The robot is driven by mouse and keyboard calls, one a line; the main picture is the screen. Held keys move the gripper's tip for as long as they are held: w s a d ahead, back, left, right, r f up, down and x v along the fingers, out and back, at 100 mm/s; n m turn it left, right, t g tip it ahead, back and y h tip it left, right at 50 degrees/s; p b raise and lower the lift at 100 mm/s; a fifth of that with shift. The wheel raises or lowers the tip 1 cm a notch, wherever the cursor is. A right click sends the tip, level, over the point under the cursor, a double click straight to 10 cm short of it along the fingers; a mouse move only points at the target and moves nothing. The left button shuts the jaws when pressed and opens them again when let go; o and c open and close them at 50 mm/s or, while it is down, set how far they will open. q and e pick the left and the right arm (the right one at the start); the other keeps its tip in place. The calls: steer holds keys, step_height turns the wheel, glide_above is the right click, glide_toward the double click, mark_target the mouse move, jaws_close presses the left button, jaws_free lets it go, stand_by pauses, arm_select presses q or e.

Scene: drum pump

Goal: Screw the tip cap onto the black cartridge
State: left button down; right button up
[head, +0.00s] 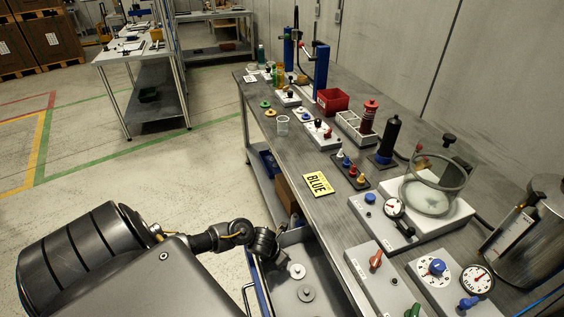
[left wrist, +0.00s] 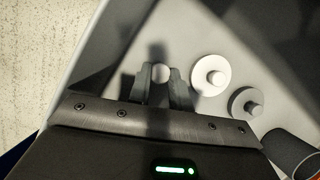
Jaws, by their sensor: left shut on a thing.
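My left gripper (head: 266,243) is low over the open drawer (head: 258,282) under the bench front. In the left wrist view its fingers are shut on a small pale round knob (left wrist: 161,73); what lies below the knob is hard to make out. The black cartridge (head: 390,136) stands upright in a dark blue base on the bench, far from the gripper. Several nozzle-shaped tip caps (head: 341,155) in white, blue, red and orange stand in a dark block (head: 352,178) nearer the bench front. My right gripper is not in view.
A pale knobbed disc (left wrist: 210,75) and a grey one (left wrist: 246,103) lie in the drawer beside the gripper. A yellow sign (head: 318,184) reading BLUE lies on the bench. A red cartridge (head: 369,117) stands in a rack. A glass chamber (head: 433,190) and gauge boxes crowd the near bench.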

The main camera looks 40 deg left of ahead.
arm_select(q)
step_height(320, 180, up, 10)
steer(key=p, duration=0.1)
steer(key=shift+p, duration=0.3)
stand_by(0.3)
